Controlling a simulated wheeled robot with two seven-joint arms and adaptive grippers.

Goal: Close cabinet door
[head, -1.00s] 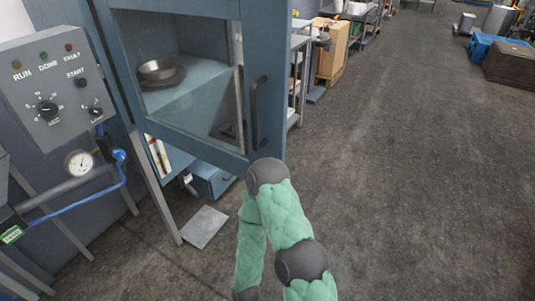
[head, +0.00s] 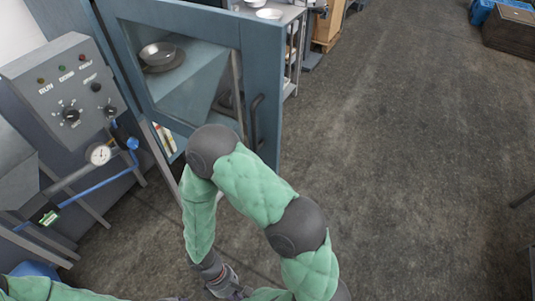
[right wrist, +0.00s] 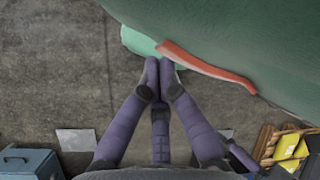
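The blue cabinet door (head: 262,80) has a window and a dark vertical handle (head: 255,122) near its free right edge. It stands swung out from the cabinet, with a gap along its side. A metal bowl (head: 158,53) on a dark plate shows through the window. My right arm bends in front of the door's lower part, and its elbow hides the bottom edge. The dark end of that arm, my right gripper (head: 222,282), points down near the bottom of the head view, well below the handle; its fingers are not clear. My left gripper is not seen.
A grey control box (head: 65,85) with knobs, a gauge (head: 99,153) and blue pipes stand at the left. A metal table (head: 285,20) is behind the door. The floor (head: 420,130) to the right is wide and clear.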

